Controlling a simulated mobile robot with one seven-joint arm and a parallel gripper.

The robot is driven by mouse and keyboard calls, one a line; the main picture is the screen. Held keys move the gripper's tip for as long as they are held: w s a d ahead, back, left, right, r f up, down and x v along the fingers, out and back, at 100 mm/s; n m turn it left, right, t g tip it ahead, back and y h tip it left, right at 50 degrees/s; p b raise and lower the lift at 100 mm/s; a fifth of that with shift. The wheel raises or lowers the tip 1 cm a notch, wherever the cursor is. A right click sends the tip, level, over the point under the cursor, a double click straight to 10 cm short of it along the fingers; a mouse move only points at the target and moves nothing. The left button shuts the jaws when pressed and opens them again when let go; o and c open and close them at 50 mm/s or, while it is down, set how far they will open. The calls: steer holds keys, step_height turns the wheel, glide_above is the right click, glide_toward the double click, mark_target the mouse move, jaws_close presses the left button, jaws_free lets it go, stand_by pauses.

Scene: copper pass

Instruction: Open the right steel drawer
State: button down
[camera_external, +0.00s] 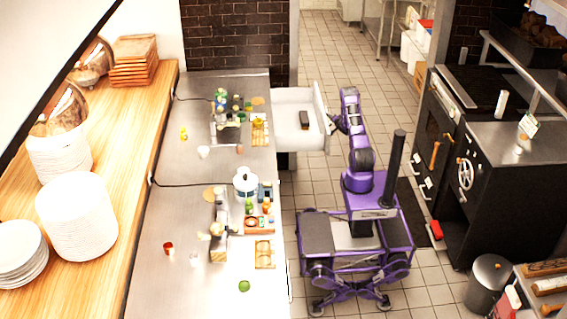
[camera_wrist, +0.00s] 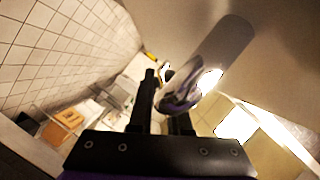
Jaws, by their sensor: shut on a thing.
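The steel drawer (camera_external: 290,137) stands pulled out from the counter's aisle side in the external view, its inside showing. A dark oblong object (camera_external: 304,120) lies in it. My gripper (camera_external: 335,122) is at the outer face of the drawer front. In the wrist view my gripper's dark fingers (camera_wrist: 162,112) are shut on the drawer's handle (camera_wrist: 208,62), a rounded pale metal bar that passes by the fingertips. The exact contact is partly hidden by the fingers.
The steel counter (camera_external: 190,165) holds bottles, boards and a pot (camera_external: 245,181). The stove (camera_external: 455,125) stands across the aisle. Tiled floor (camera_external: 320,75) is clear beyond the drawer. A bin (camera_external: 489,280) stands at the lower right.

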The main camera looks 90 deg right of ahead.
steer(key=shift+s, duration=0.35)
steer(key=c, duration=0.9)
jaws_free()
steer(key=shift+o, duration=0.2)
steer(key=shift+a, duration=0.1)
steer(key=p+v, duration=0.1)
steer(key=v, duration=1.6)
steer(key=shift+s+r, duration=0.15)
